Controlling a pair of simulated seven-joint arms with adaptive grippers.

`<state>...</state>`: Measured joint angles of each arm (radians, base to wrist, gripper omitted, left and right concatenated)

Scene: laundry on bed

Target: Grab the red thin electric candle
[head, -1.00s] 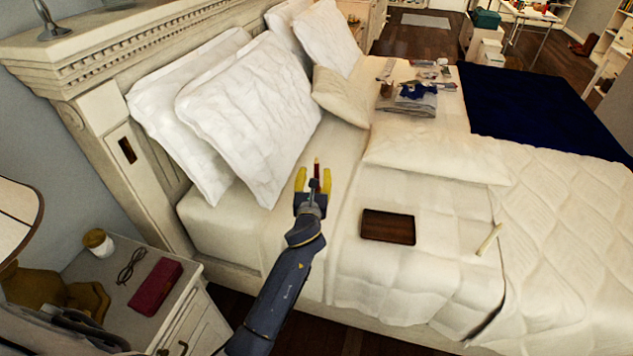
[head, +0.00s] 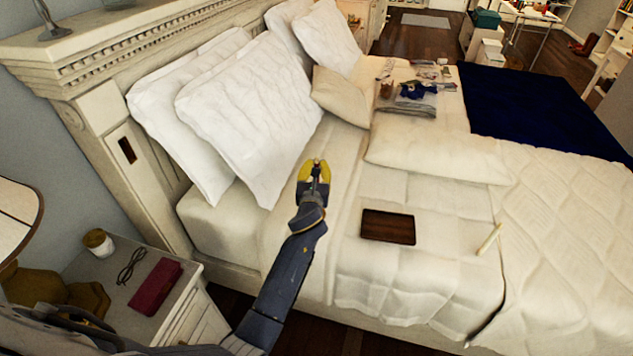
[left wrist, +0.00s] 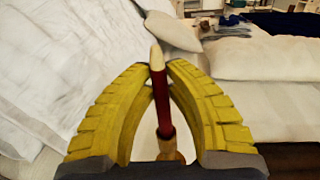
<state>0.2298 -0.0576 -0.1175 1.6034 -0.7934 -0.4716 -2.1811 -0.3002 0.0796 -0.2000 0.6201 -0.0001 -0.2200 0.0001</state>
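The red thin electric candle (left wrist: 161,100) stands upright between the yellow fingers of my left gripper (left wrist: 160,72) in the left wrist view. It has a pale tip and a tan lower end. The fingertips have closed in on both sides of it near its upper part. In the head view my left gripper (head: 315,168) is over the bed beside the white pillows, and only the candle's tip shows there between the fingers. My right gripper is not in view.
A dark brown tray (head: 388,227) and a cream candle (head: 489,239) lie on the bed (head: 425,275) to the right. White pillows (head: 250,115) lean on the headboard. A nightstand at lower left holds glasses (head: 131,266), a red case (head: 156,286) and a jar (head: 99,242).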

